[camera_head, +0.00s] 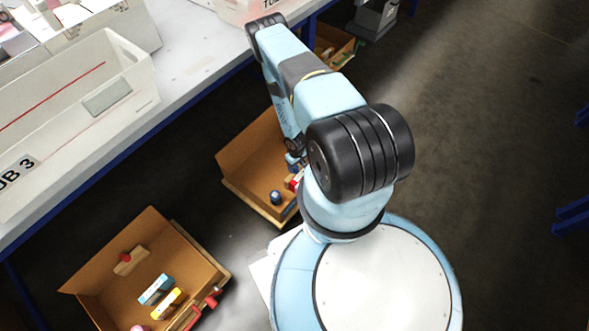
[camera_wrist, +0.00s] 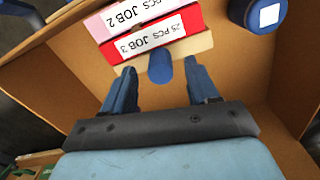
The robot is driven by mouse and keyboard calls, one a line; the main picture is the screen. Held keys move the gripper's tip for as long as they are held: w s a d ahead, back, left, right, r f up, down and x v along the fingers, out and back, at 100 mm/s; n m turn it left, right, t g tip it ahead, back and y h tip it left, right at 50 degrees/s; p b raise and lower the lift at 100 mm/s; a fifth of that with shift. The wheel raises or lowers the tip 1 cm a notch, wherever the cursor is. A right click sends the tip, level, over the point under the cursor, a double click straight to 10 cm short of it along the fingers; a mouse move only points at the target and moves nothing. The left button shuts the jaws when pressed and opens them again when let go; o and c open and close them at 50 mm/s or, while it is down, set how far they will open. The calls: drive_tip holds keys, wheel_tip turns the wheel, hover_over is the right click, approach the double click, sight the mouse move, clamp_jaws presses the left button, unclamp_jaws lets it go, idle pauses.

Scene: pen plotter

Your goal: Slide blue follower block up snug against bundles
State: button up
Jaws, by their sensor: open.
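In the wrist view, the follower block is a cream bar (camera_wrist: 192,47) with a round blue knob (camera_wrist: 160,67) facing me. It lies along the near side of a red bundle (camera_wrist: 152,38) labelled "25 PCS JOB 3". I cannot tell whether a thin gap is left between them. A pink bundle (camera_wrist: 128,14) labelled "JOB 2" lies behind the red one. My gripper (camera_wrist: 163,76) is open, with one blue finger on each side of the knob, apart from it. In the head view my arm hides the block and most of the bundles.
A blue round container (camera_wrist: 258,13) with a white label stands right of the bundles in the same cardboard box (camera_head: 241,160). A second box (camera_head: 88,283) with blue and yellow bundles sits at lower left. A workbench (camera_head: 190,50) with a tub (camera_head: 130,85) stands above.

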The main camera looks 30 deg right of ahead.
sight(295, 174)
drive_tip(key=shift+f, duration=1.35)
drive_tip(key=shift+c, duration=0.3)
clamp_jaws()
